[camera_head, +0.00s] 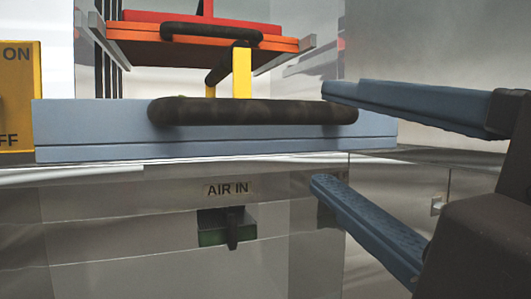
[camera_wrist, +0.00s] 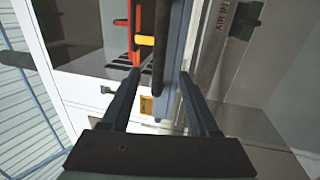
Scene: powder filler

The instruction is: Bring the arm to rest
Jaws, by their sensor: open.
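My gripper (camera_head: 322,135) comes in from the right in the head view, with its two blue fingers spread apart and nothing held between them. The upper finger is just above the right end of a black handle (camera_head: 250,111) on a grey-blue bar (camera_head: 90,130); the lower finger is below the bar. In the wrist view, my gripper (camera_wrist: 160,73) shows its fingers apart, with the dark handle (camera_wrist: 161,45) lying between their tips in the picture. I cannot tell whether a finger touches the handle or bar.
An orange shelf with a black handle (camera_head: 183,32) is above the bar, with a yellow upright (camera_head: 242,72). A yellow ON/OFF panel (camera_head: 18,95) stands at left. An AIR IN label (camera_head: 228,188) and a dark green valve (camera_head: 228,228) are on the front below.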

